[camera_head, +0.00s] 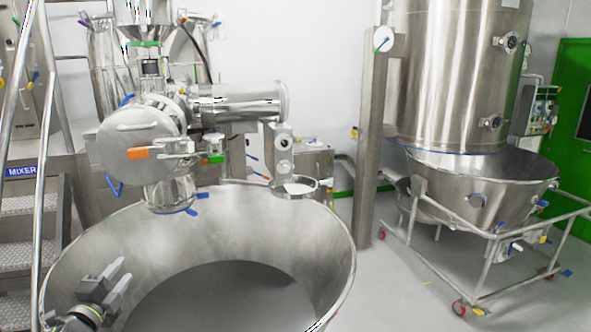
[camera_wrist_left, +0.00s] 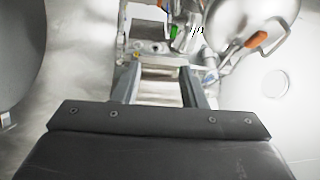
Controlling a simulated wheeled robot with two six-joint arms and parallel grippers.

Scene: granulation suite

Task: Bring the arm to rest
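My left gripper (camera_head: 122,271) shows at the lower left of the head view, in front of the near part of a large steel bowl (camera_head: 300,235). Its two grey fingers are apart, with nothing held between them. In the left wrist view the fingers (camera_wrist_left: 162,72) point away from the camera with a gap between them, and metal surfaces show beyond. Most of my left arm is below the head view. My right gripper is in neither view.
The mixer machine (camera_head: 140,140) with an orange handle stands behind the bowl. Steps (camera_head: 25,205) with a rail are at left. A steel column (camera_head: 368,150) and a wheeled cart (camera_head: 480,230) under a large vessel are at right. Open floor (camera_head: 395,295) lies between bowl and cart.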

